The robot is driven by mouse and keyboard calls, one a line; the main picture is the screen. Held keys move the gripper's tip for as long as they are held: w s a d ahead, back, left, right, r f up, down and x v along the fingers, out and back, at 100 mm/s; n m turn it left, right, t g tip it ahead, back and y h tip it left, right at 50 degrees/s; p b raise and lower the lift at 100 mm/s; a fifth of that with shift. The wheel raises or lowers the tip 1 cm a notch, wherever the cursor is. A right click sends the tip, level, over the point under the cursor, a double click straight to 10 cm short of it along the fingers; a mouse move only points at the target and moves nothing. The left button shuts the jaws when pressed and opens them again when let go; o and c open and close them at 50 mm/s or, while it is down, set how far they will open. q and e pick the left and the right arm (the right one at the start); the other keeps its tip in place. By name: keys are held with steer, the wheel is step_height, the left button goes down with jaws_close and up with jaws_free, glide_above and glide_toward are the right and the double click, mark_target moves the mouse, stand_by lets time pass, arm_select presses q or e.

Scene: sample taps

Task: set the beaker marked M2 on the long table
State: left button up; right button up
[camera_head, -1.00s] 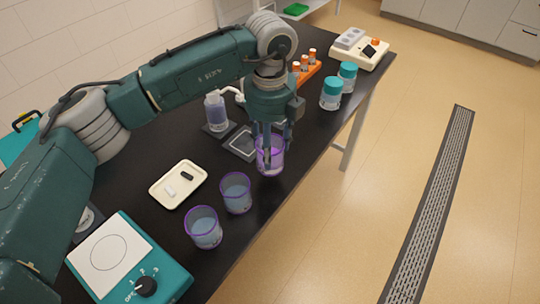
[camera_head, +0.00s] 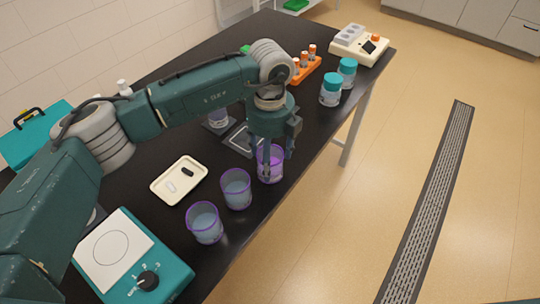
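A clear beaker with a purple rim and violet contents (camera_head: 275,172) is by the long table's right edge. Any mark on it is too small to read. My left gripper (camera_head: 270,160) points down over it, with fingers at its wall and partly in front of it, and appears shut on it. The beaker is upright, with its base at or very near the black top of the long table (camera_head: 150,100). Two similar beakers with blue-grey contents, a middle one (camera_head: 236,190) and a nearer one (camera_head: 205,225), stand nearer me. My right gripper is out of view.
A cream tray (camera_head: 160,190) and a teal hotplate device (camera_head: 165,268) are left of the beakers. Teal-lidded jars (camera_head: 331,90), an orange tube rack (camera_head: 308,73) and a cream instrument (camera_head: 358,50) stand farther back. The table's right edge is close to the beakers.

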arm_select(q)
steer(key=shift+r, duration=0.55)
step_height(320, 180, up, 11)
steer(key=b, duration=0.2)
steer(key=shift+r, duration=0.15)
